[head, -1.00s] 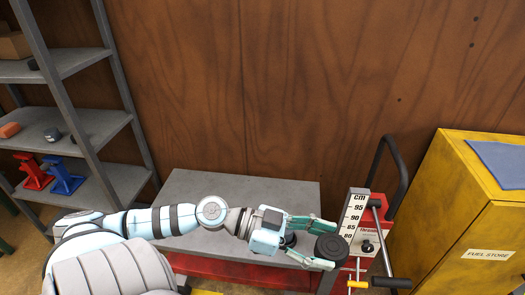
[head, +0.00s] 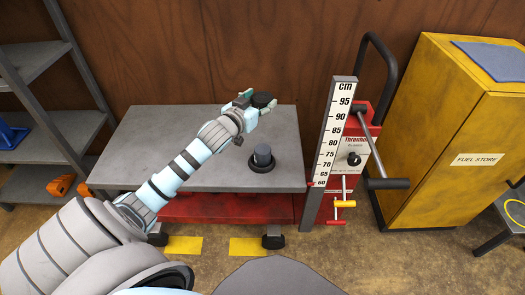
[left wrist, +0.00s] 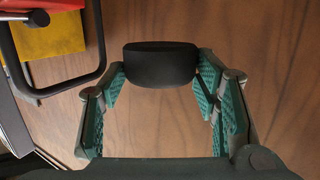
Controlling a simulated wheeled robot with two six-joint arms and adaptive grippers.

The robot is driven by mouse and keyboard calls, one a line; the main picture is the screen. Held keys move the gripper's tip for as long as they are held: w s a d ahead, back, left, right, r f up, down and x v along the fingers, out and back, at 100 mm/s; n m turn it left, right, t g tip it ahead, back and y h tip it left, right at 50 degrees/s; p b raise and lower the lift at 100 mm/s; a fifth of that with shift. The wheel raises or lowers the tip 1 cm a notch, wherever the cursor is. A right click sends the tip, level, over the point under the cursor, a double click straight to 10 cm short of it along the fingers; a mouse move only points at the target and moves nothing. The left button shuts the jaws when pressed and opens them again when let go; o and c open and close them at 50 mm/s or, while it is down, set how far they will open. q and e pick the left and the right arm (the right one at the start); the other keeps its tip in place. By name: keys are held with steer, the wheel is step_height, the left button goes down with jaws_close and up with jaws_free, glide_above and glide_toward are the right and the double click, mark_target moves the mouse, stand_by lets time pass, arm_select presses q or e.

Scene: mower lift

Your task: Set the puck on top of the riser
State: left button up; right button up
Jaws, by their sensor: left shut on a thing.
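The puck (head: 263,100) is a flat black disc. My left gripper (head: 257,99) is shut on it, near the back right edge of the grey lift table. In the left wrist view the puck (left wrist: 160,64) sits between the green finger pads (left wrist: 158,76). The riser (head: 262,155), a short dark cylinder on a wider black base, stands upright on the right part of the table. It is nearer the front than the puck, with nothing on top. The right gripper is not in view.
The grey lift table (head: 150,150) has free room around the riser. To its right stand a height scale (head: 334,130) in cm, a red post with black handles (head: 385,184) and a yellow fuel cabinet (head: 450,140). Grey shelves (head: 50,130) stand at left.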

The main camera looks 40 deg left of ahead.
arm_select(q)
steer(key=b, duration=0.5)
glide_above(260, 153)
step_height(260, 153, down, 13)
steer(key=shift+r, duration=0.15)
step_height(260, 153, down, 6)
steer(key=b, duration=0.2)
steer(key=shift+b, duration=0.35)
steer(key=o, duration=1.2)
steer(key=shift+o, duration=0.2)
